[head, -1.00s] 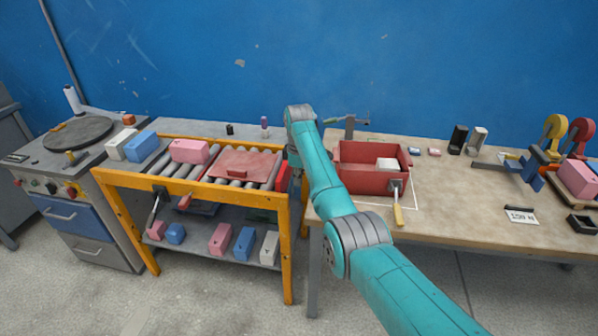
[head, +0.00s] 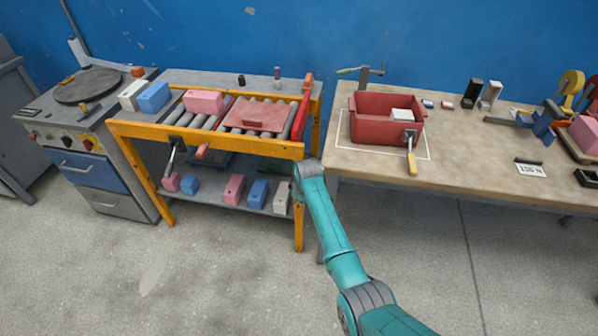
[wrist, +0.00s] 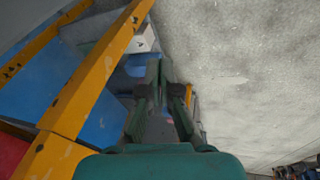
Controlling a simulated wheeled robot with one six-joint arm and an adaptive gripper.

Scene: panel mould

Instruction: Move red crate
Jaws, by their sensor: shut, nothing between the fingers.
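The red crate (head: 372,132) stands upright on the right-hand table, inside a white outlined rectangle. A white block (head: 402,115) shows inside it. A yellow-handled tool (head: 411,163) is at its front right; I cannot tell whether they touch. My gripper (wrist: 164,72) is shut and empty in the wrist view, beside the yellow frame and lower shelf of the roller stand. In the head view my arm ends at the stand's front right leg, low and left of the crate, and the fingers cannot be made out.
The yellow roller stand (head: 206,142) carries pink, white and blue blocks and a flat red piece (head: 256,114). Several blocks stand on its lower shelf. A vise-like tool (head: 366,76) is behind the crate. The wooden table (head: 460,150) has bare room right of the crate. The floor in front is clear.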

